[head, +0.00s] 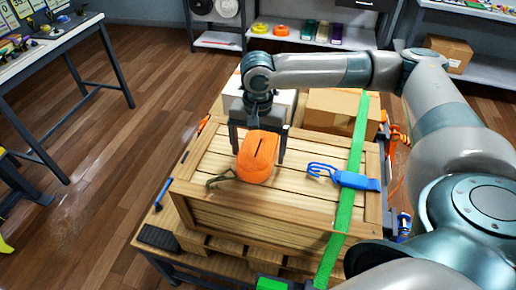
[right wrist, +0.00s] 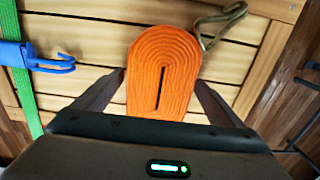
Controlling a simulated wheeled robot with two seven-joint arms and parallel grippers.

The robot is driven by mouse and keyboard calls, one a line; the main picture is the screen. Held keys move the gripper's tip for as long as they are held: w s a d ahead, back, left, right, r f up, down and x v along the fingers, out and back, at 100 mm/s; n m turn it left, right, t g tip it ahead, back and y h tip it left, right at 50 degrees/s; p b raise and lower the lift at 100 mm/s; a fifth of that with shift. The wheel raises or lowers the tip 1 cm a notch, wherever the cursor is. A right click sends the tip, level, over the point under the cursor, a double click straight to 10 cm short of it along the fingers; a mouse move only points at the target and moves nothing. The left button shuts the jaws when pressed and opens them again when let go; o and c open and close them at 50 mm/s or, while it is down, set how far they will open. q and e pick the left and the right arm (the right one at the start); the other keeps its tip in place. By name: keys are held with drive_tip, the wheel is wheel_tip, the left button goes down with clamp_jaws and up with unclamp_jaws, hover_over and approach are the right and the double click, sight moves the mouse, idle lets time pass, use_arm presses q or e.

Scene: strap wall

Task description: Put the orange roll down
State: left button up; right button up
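The orange roll (head: 257,160) is a coiled strap with a dark slit in its middle and an olive cord loop at one end. It is over the slatted top of the wooden crate (head: 300,196), left of the green strap. My right gripper (head: 258,156) points down with a finger on each side of the roll, and the fingertips appear to touch it. In the right wrist view the roll (right wrist: 163,75) fills the space between the fingers. I cannot tell whether the roll rests on the crate or hangs just above it. My left gripper is not in view.
A green strap (head: 351,180) runs over the crate's right part, with a blue hook piece (head: 356,180) across it. A cardboard box (head: 333,112) stands behind. Bare crate slats lie around the roll. A workbench (head: 45,45) stands at left, shelves (head: 310,43) at the back.

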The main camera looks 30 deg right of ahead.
sight(258, 148)
drive_tip(key=shift+r, duration=0.1)
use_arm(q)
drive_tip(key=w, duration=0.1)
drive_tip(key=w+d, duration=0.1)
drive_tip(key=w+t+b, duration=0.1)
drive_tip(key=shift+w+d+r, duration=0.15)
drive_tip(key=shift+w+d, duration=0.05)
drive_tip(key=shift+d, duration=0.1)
use_arm(e)
wheel_tip(258, 148, up, 12)
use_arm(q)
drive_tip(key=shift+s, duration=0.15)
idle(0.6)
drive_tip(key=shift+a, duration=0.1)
use_arm(e)
drive_tip(key=shift+s, duration=0.1)
